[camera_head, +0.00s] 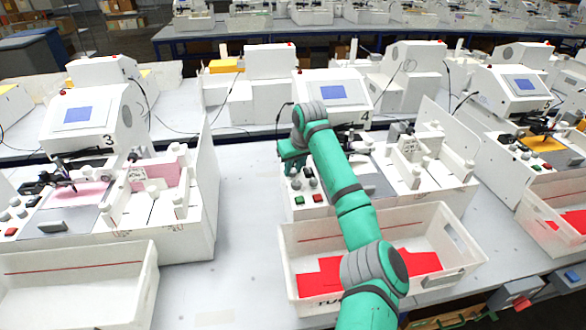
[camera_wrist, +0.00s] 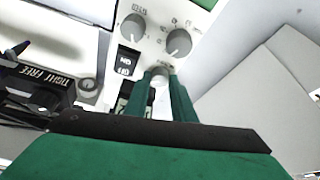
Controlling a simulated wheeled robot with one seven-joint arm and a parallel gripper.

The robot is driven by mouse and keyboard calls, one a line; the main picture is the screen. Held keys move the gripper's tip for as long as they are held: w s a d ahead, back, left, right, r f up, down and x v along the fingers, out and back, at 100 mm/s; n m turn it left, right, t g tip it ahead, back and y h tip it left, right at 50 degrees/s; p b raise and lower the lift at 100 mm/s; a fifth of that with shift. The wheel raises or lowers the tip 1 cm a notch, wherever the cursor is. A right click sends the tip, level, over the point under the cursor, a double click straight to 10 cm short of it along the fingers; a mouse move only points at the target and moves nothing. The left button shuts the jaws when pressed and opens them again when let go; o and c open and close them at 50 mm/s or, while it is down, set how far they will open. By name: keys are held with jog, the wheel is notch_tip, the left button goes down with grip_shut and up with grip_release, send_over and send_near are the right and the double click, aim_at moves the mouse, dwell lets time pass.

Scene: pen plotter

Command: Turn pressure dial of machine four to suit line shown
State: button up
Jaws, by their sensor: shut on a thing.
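Machine four (camera_head: 333,91), white with a small blue screen and a "4" on its front, stands at the centre of the head view. My gripper (camera_head: 292,168) is down at the left end of its control panel. In the wrist view my gripper (camera_wrist: 161,90) has its green fingers on either side of a small pale knob (camera_wrist: 160,79) and is shut on it. Two larger grey dials (camera_wrist: 133,27) (camera_wrist: 178,42) sit beyond it, untouched. The label by the held knob is too small to read. Text on the screen is not legible.
A black rocker switch (camera_wrist: 127,60) and a block marked "TIGHT FREE" (camera_wrist: 37,92) lie left of the fingers. A white bin with red sheets (camera_head: 455,231) stands in front of machine four. Machine three (camera_head: 85,115) is left, with bare table between.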

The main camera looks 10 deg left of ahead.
jog(key=n+g, duration=0.1)
jog(key=n, duration=0.2)
jog(key=n+g+y, duration=0.1)
jog(key=n, duration=0.3)
jog(key=shift+w+r+y, duration=0.1)
jog(key=shift+w+y, duration=0.1)
jog(key=shift+y, duration=0.1)
dwell(0.4)
jog(key=o, duration=0.9)
jog(key=shift+o, duration=0.8)
jog(key=shift+d, duration=0.1)
jog(key=v, duration=1)
jog(key=shift+r, duration=0.35)
jog(key=shift+d, duration=0.1)
